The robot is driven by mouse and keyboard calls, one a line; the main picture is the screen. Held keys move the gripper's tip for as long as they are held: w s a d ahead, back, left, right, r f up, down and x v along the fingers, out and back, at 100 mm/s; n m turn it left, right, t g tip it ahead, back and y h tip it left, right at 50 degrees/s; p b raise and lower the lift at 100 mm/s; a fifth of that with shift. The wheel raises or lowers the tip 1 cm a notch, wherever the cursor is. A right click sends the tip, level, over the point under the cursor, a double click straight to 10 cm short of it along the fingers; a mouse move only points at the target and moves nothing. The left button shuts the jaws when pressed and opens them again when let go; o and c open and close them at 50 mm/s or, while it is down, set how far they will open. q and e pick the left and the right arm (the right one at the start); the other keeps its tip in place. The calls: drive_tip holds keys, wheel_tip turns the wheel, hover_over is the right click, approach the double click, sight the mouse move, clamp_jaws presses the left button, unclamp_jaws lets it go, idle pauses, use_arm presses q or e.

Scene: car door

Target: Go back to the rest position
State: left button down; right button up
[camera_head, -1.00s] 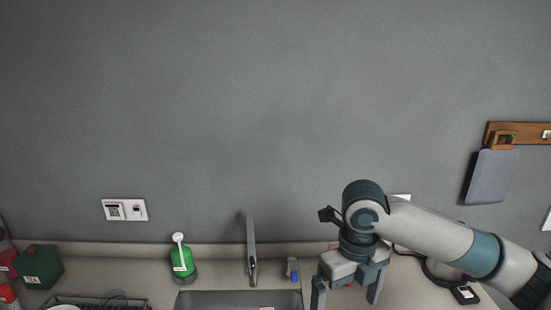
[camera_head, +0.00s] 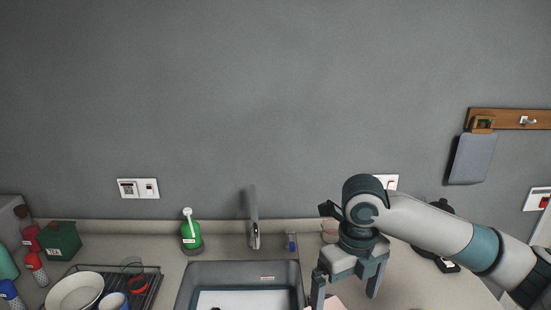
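My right arm comes in from the right, and my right gripper (camera_head: 346,290) hangs fingers down above the counter, just right of the sink. Its two fingers are spread wide apart, with nothing visibly held between them. A pale pinkish flat thing shows partly behind and below the fingers at the bottom edge; I cannot tell what it is. My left gripper is out of view.
The sink (camera_head: 193,279) with its faucet (camera_head: 254,232) is at bottom centre. A green soap bottle (camera_head: 191,236) stands behind it. A dish rack (camera_head: 153,283) with a white bowl (camera_head: 75,291) is at left. A grey board (camera_head: 472,160) hangs on the wall.

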drive_tip(key=s+a+f+m+t+y, duration=0.1)
drive_tip(key=s+a+f+m+y, duration=0.15)
drive_tip(key=f+m, duration=0.35)
drive_tip(key=s+a+f+m+t+y, duration=0.1)
drive_tip(key=s+a+f+m, duration=0.3)
drive_tip(key=f+m, duration=0.2)
drive_tip(key=s+a+f+m+y, duration=0.2)
drive_tip(key=s+a+f+m, duration=0.1)
drive_tip(key=f+m, duration=0.25)
drive_tip(key=s+d+f+m+t+h, duration=0.1)
drive_tip(key=s+d+f+m+h, duration=0.3)
drive_tip(key=s+d+m, duration=0.6)
drive_tip(key=s+d+f+m+t+h, duration=0.1)
drive_tip(key=s+d+f+m, duration=0.65)
drive_tip(key=m, duration=0.45)
wheel_tip(320, 180, down, 33)
drive_tip(key=s+g+b, duration=0.1)
drive_tip(key=g+b, duration=0.1)
drive_tip(key=b, duration=0.5)
drive_tip(key=s+d+f+b, duration=0.1)
drive_tip(key=s+f+b, duration=0.1)
drive_tip(key=s+f, duration=0.7)
drive_tip(key=s+d+f+n+g+b, duration=0.1)
drive_tip(key=s+d+f+b, duration=0.1)
drive_tip(key=s+f, duration=0.7)
wheel_tip(320, 180, down, 7)
drive_tip(key=shift+s+r+b, duration=0.1)
drive_tip(key=shift+s+b, duration=0.3)
drive_tip(key=shift+b, duration=0.45)
